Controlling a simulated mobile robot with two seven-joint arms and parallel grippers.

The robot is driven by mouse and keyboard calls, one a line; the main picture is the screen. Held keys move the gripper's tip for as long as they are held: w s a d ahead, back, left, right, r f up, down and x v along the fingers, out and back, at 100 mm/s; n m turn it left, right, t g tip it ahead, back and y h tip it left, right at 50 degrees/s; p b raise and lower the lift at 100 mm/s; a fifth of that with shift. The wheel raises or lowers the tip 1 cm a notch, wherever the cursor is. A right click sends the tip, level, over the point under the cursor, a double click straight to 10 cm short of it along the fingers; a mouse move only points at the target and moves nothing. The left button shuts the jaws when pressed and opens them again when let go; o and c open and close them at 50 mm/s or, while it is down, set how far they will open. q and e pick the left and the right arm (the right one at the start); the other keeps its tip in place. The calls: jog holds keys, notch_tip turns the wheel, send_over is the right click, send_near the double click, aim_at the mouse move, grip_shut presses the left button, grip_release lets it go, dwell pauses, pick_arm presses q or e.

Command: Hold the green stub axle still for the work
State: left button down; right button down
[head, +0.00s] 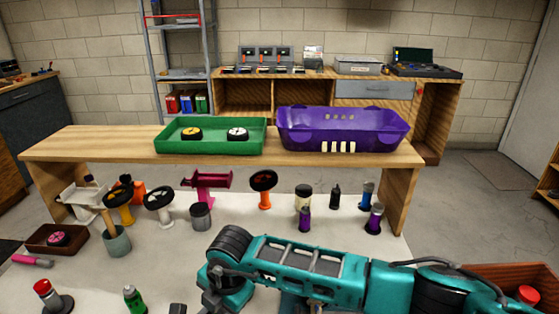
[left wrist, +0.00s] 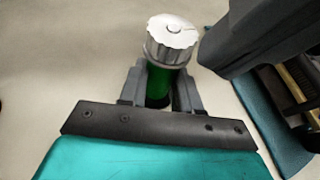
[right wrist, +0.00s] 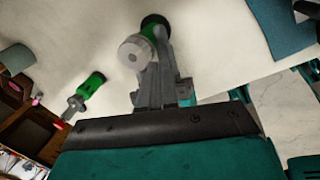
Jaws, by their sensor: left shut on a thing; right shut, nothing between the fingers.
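The green stub axle (left wrist: 164,82) stands between the fingers of my left gripper (left wrist: 162,88) in the left wrist view, with a ridged silver cap (left wrist: 172,38) on top. The fingers are shut on its green body. The right wrist view also shows the green stub axle (right wrist: 152,33), with the cap at its near end and a black part at its far end. My right gripper (right wrist: 157,68) is shut and empty, its fingertips close beside the cap; whether they touch is unclear. In the head view, I cannot make out the held axle.
In the head view, a green tray (head: 210,149) and a purple car body (head: 343,129) rest on a wooden shelf (head: 180,166). Several parts stand on the pale table (head: 200,250).

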jog(key=v, duration=0.3)
jog(key=a+v, duration=0.1)
jog(key=v, duration=0.1)
jog(key=shift+w+d+r, duration=0.1)
jog(key=shift+w+r, duration=0.1)
jog(key=shift+w, duration=0.1)
notch_tip(320, 180, down, 6)
jog(key=w+d, duration=0.1)
jog(key=w, duration=0.1)
jog(key=shift+w, duration=0.3)
dwell(0.3)
jog(key=shift+d, duration=0.15)
jog(key=shift+a, duration=0.35)
dwell(0.5)
